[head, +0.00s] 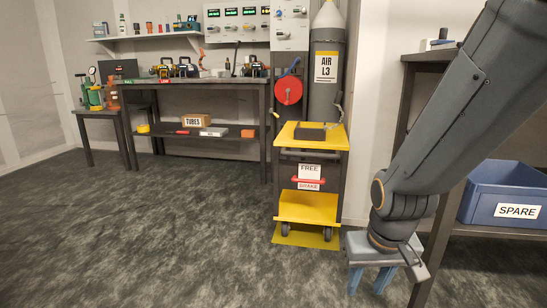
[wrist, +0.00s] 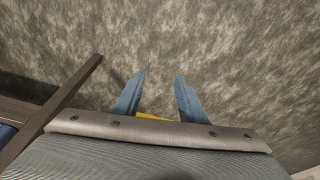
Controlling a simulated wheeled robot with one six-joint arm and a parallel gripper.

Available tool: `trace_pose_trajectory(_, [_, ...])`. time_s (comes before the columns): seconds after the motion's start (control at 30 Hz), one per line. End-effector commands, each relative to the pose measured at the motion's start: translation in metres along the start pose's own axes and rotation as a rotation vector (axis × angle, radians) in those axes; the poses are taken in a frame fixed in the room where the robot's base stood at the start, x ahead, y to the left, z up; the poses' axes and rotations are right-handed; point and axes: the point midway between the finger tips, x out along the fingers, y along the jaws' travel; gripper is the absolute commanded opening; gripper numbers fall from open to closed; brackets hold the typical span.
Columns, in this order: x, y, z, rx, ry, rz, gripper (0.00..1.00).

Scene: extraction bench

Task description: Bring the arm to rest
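My gripper (head: 366,287) hangs at the lower right in the head view, pointing down in front of the shelf rack and to the right of the yellow cart. Its two blue fingers are spread apart. In the wrist view my gripper (wrist: 158,80) shows both fingers apart, with only carpet between their tips. A small yellow patch shows near the finger bases, and I cannot tell what it is. My arm slants down from the upper right in the head view.
The yellow cart (head: 313,208) stands left of my gripper. The blue SPARE bin (head: 490,192) sits on the rack at right. A dark bench (head: 200,84) lines the back wall by the AIR L3 cylinder (head: 325,95). The carpet (head: 170,220) at left is clear.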

Motion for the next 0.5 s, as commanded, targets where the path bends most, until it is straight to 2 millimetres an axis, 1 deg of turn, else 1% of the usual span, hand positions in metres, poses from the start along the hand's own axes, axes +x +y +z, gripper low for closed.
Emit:
trace_pose_trajectory(0.03, [-0.007, -0.012, 0.000, -0.027, 0.000, -0.010, 0.37])
trace_pose_trajectory(0.27, [-0.034, -0.063, 0.013, -0.134, -0.027, -0.052, 0.37])
trace_pose_trajectory(0.37, [-0.050, -0.089, 0.024, -0.192, -0.042, -0.075, 0.37])
trace_pose_trajectory(0.5, [-0.077, -0.130, 0.048, -0.293, -0.072, -0.116, 0.37])
